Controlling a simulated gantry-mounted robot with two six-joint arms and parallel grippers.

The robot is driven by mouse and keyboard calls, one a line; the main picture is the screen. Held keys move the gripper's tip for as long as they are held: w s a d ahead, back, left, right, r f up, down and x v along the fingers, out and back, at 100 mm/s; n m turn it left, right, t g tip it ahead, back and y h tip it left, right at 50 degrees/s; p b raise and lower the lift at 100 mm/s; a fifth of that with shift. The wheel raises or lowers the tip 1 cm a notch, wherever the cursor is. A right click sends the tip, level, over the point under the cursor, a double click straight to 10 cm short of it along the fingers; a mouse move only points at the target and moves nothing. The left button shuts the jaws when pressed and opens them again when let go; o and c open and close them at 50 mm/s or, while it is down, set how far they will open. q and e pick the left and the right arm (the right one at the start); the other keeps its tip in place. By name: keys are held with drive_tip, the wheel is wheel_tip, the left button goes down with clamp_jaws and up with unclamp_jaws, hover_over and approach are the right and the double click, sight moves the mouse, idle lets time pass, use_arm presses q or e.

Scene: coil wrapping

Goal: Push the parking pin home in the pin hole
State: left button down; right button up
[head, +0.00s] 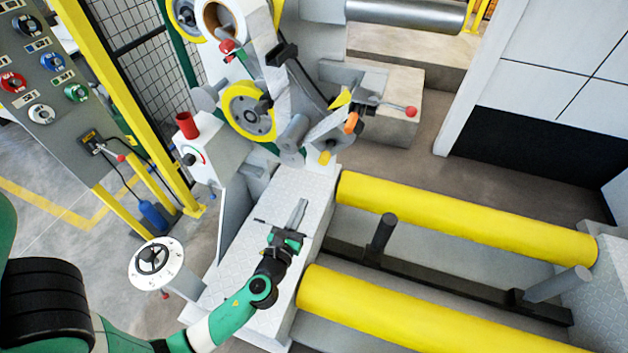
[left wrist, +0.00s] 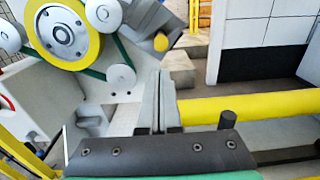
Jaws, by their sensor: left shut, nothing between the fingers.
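My left gripper (head: 299,212) is over the grey tread-plate deck in front of the wrapping machine. Its fingers are shut and empty, pointing toward the machine. In the left wrist view the grey fingers (left wrist: 161,100) stand close together, with nothing between them. I cannot tell for certain which part is the parking pin. An orange-tipped piece (head: 351,123) and a yellow-ended cylinder (head: 326,157) sit on the machine's arm, beyond and apart from the fingers. The yellow end also shows in the left wrist view (left wrist: 160,42). I cannot make out the pin hole. My right gripper is not in view.
Two yellow rollers (head: 460,217) lie right of the deck (head: 240,262), with a dark upright post (head: 383,232) between them. A handwheel (head: 152,260) stands left of the deck. A control panel (head: 52,90) and yellow posts are further left. A red-knobbed lever (head: 409,111) sticks out at the machine's right.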

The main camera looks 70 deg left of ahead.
use_arm(q)
drive_tip(key=b, duration=0.2)
approach(323, 162)
drive_tip(key=x, duration=0.7)
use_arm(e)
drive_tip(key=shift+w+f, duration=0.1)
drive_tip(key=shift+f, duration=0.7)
use_arm(q)
drive_tip(key=shift+w+a+f, duration=0.1)
drive_tip(key=shift+w+a, duration=0.05)
drive_tip(key=shift+a, duration=0.05)
drive_tip(key=x, duration=0.4)
drive_tip(key=shift+w+a+b, duration=0.25)
drive_tip(key=shift+a+b, duration=0.05)
drive_tip(key=shift+s, duration=0.1)
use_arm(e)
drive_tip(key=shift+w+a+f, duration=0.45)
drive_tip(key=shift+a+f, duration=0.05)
use_arm(q)
drive_tip(key=shift+d, duration=0.15)
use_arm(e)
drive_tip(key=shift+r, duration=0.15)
